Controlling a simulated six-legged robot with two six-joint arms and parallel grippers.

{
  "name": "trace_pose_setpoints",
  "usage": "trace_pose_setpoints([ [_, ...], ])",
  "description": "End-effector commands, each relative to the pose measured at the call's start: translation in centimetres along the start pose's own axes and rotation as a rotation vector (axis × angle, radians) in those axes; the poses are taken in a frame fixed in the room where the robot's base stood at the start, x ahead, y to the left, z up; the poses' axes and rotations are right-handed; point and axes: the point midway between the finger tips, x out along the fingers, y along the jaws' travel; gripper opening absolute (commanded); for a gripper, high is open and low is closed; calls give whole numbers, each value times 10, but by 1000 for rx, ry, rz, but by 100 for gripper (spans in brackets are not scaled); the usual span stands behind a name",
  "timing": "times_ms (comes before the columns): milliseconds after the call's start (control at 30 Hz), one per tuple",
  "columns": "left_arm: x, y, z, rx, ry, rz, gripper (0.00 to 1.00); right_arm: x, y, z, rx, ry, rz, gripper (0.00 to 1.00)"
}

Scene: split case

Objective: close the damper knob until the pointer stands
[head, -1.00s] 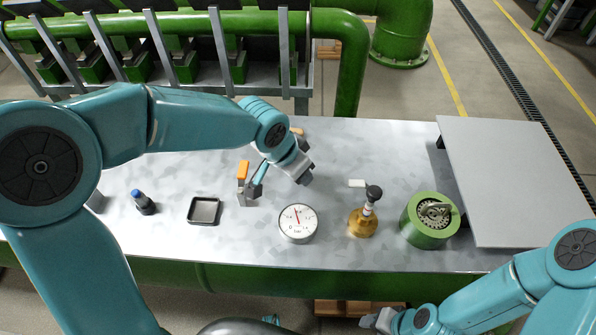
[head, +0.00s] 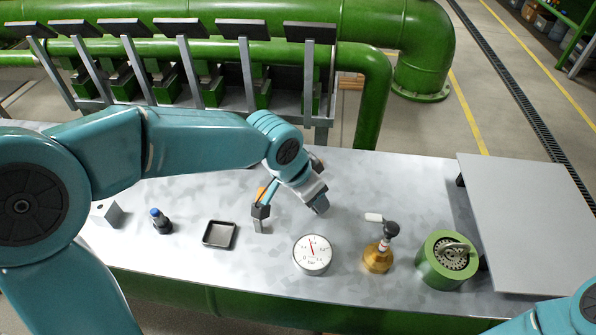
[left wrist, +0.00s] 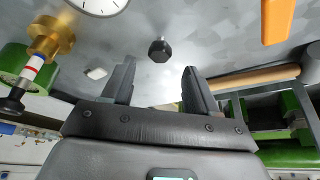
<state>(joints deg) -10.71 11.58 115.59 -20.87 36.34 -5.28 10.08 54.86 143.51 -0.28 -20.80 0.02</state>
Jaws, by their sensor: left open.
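A round white gauge (head: 312,255) with a red pointer lies on the bench, its pointer near the top and slightly left; part of it shows in the left wrist view (left wrist: 98,4). A black faceted knob (left wrist: 158,50) stands just beyond my left fingertips in the left wrist view, in line with the gap between them. My left gripper (left wrist: 158,67) is open and empty, apart from the knob. In the head view my left gripper (head: 317,204) hangs behind the gauge and largely hides that spot. My right gripper is out of view.
A brass fitting (head: 377,258) with a black-topped stem and a green round housing (head: 435,270) stand right of the gauge. A small tray (head: 219,235), a blue-capped bottle (head: 161,222) and an orange handle (left wrist: 278,20) are left. A raised grey panel (head: 525,220) covers the bench's right end.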

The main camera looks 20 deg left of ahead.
Motion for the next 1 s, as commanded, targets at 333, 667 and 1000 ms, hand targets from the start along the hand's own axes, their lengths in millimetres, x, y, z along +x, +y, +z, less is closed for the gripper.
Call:
trace_pose_setpoints([
  [333,-91,0,-2,0,7,-1,58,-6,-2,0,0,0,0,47],
  [667,-123,0,0,1,3,0,58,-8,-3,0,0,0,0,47],
  [1000,-123,0,0,1,3,0,58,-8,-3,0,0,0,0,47],
])
